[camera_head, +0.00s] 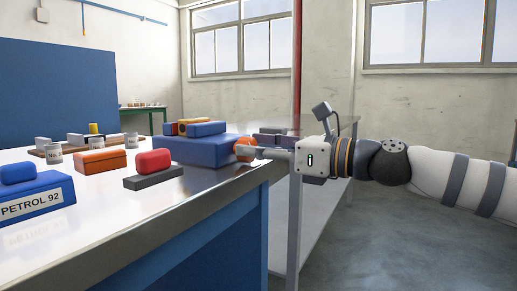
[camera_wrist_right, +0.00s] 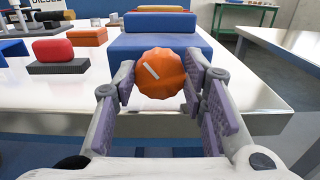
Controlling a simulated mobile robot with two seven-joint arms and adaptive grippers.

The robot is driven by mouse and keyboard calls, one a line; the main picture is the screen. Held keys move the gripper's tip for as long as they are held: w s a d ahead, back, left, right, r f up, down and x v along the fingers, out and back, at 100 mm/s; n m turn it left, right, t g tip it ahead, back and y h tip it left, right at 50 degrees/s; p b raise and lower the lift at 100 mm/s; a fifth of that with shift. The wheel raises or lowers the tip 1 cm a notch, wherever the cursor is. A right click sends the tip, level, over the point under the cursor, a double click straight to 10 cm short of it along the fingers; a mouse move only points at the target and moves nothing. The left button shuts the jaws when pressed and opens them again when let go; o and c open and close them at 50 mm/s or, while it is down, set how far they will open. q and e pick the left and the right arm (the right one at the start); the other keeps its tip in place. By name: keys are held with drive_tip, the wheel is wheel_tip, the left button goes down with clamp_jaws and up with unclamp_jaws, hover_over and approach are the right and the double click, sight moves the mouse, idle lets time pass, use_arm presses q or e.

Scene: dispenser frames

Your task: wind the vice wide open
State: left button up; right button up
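The vice is a blue block (camera_head: 195,151) at the right end of the bench, with a smaller blue block (camera_head: 207,129) on top. It also shows in the right wrist view (camera_wrist_right: 160,42). Its round orange knob (camera_wrist_right: 160,75) faces my right wrist camera, with a slanted white mark on its face. My right gripper (camera_wrist_right: 160,82) has one finger on each side of the knob, and its pads appear to meet the knob's sides. In the head view the fingers partly cover the knob (camera_head: 243,149). The gap between the jaws cannot be made out. My left gripper is not in view.
On the metal bench (camera_head: 175,196) stand a red block on a dark base (camera_head: 153,180), an orange box (camera_head: 100,162), a blue PETROL 92 box (camera_head: 38,200) and several small cans. The bench edge lies close under my right gripper. The near bench top is mostly clear.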

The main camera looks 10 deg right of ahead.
drive_tip(key=shift+r+n+p, duration=0.15)
drive_tip(key=shift+n+p, duration=0.25)
drive_tip(key=shift+n, duration=0.4)
drive_tip(key=n, duration=0.4)
drive_tip(key=shift+s, duration=0.1)
drive_tip(key=o, duration=1.2)
drive_tip(key=shift+c, duration=0.2)
drive_tip(key=shift+f, duration=0.2)
drive_tip(key=v, duration=1.2)
